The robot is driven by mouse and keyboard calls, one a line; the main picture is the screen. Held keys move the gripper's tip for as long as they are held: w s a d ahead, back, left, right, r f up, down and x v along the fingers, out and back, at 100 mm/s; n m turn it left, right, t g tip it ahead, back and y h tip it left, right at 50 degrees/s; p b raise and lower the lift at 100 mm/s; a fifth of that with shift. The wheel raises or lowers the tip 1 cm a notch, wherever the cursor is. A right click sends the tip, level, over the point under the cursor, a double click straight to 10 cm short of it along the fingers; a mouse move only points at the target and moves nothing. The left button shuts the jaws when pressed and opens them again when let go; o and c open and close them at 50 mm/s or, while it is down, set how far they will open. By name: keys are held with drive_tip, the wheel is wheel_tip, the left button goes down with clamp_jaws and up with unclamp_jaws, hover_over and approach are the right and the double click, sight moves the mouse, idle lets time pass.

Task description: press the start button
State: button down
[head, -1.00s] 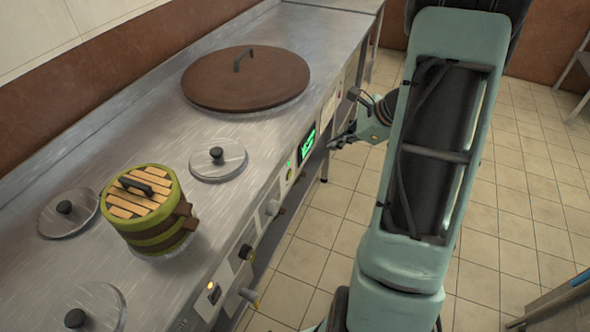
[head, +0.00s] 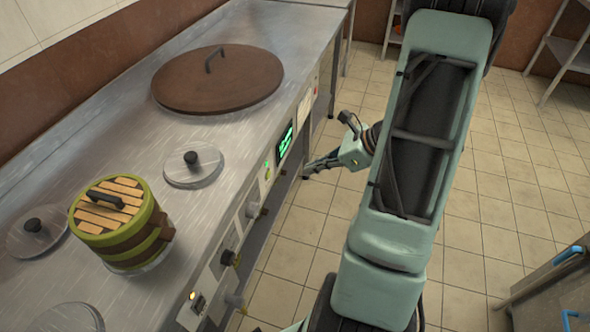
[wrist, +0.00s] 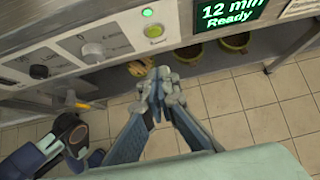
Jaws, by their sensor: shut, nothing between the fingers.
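The green round button (wrist: 154,30) sits on a small plate on the front panel in the wrist view, left of the lit display (wrist: 230,10) reading "12 min Ready". In the head view the green button (head: 268,172) is small, just below and left of the display (head: 286,140). In the head view my gripper (head: 306,172) is apart from the panel, to the right of the button.
White knob (wrist: 92,52), black knob (wrist: 38,71) and yellow lever (wrist: 85,104) stick out left of the button. Pots (wrist: 235,42) stand under the counter. A banded wooden bucket (head: 122,228) and large brown lid (head: 218,80) are on the steel counter (head: 200,265).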

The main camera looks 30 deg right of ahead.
sight(268, 175)
drive_tip(key=w+a+r+b+x, duration=0.1)
drive_tip(key=r+b+x, duration=0.1)
drive_tip(key=x, duration=1)
drive_tip(key=shift+w+a+b, duration=0.2)
drive_tip(key=shift+w+b, duration=0.05)
drive_tip(key=shift+b, duration=0.2)
